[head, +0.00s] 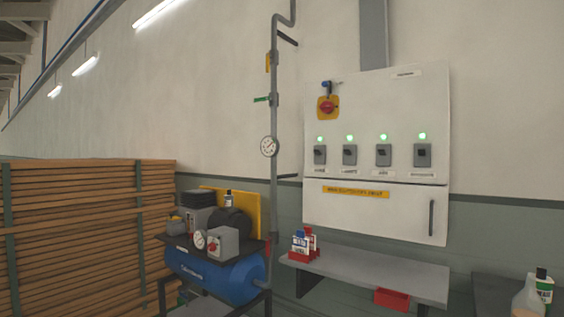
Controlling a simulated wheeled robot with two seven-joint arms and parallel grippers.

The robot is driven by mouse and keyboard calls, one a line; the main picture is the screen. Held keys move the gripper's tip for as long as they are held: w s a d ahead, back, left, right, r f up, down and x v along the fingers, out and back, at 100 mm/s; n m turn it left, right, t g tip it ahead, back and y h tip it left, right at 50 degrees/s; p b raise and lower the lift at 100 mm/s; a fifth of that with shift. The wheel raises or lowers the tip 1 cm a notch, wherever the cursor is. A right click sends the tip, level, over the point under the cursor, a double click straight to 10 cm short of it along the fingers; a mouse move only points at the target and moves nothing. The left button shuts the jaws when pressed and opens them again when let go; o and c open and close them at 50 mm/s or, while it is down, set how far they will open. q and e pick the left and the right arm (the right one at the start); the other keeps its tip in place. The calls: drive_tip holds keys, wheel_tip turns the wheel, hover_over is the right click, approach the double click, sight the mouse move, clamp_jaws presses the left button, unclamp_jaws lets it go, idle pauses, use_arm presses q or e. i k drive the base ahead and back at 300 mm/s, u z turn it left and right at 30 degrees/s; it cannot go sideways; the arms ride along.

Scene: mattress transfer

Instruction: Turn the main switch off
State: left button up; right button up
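A white electrical cabinet (345,130) is mounted on the wall right of the middle. Near its upper left is a red rotary switch on a yellow plate (327,107), which looks like the main switch. Its exact handle position is too small to tell. A small blue and dark item (326,86) sits just above it. Below is a row of several grey switches, such as the leftmost one (320,155), each with a lit green lamp (320,138) above it. Neither of my grippers shows in the head view.
A grey bench (385,272) stands under the cabinet, with a red tray of small boxes (304,257) and a red bin (391,299). A blue compressor (215,278) and a vertical pipe with a gauge (269,146) stand left of it. Stacked boards (85,230) fill the left. Bottles (543,287) stand lower right.

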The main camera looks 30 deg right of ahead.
sight(326, 107)
drive_tip(key=z, duration=0.6)
drive_tip(key=i, duration=1.6)
drive_tip(key=z, duration=0.75)
